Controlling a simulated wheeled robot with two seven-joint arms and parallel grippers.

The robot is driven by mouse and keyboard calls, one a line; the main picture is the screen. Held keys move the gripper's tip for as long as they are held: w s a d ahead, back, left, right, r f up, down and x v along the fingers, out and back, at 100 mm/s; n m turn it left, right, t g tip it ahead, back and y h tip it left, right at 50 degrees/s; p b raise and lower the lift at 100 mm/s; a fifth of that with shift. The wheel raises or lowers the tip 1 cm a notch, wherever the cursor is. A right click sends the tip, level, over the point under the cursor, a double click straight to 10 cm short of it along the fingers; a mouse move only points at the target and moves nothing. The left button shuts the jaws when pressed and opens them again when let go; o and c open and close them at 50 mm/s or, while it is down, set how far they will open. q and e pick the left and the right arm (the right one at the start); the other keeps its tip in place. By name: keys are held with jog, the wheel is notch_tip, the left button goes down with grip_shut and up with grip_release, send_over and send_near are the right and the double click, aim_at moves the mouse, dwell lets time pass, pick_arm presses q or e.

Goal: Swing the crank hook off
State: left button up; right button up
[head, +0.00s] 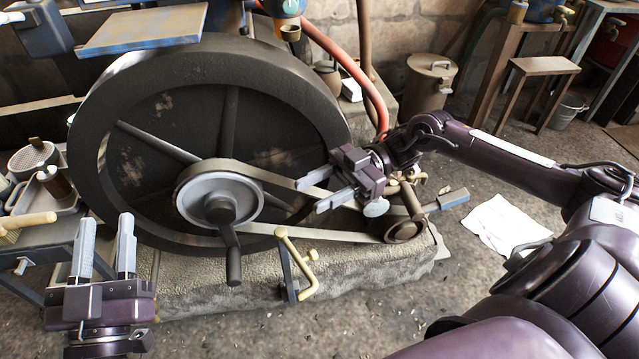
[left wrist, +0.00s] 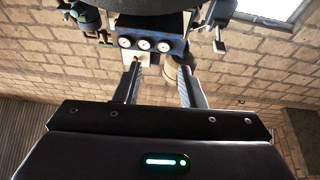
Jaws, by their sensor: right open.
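A cream hooked bar (head: 291,262) stands on a dark upright in front of the stone base; I take it to be the crank hook. A dark crank handle (head: 232,262) hangs down from the hub of the grey pulley (head: 218,197) on the large flywheel (head: 90,150), just left of the hook. A flat belt (head: 320,235) runs from this pulley to a small pulley (head: 404,229). My right gripper (head: 315,194) is open above the belt, up and right of the hook. My left gripper (head: 105,245) is open and empty at the lower left; its spread fingers show in the left wrist view (left wrist: 160,85).
A lever with a blue-grey end (head: 453,199) sticks out right of the small pulley. A tray with cans and tools (head: 35,185) stands at the left. The stone base (head: 200,285) carries the flywheel. White paper (head: 505,225) lies on the open floor at the right.

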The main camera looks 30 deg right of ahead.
pick_arm(q)
jog(key=shift+w+d+f, duration=0.1)
jog(key=shift+f, duration=0.6)
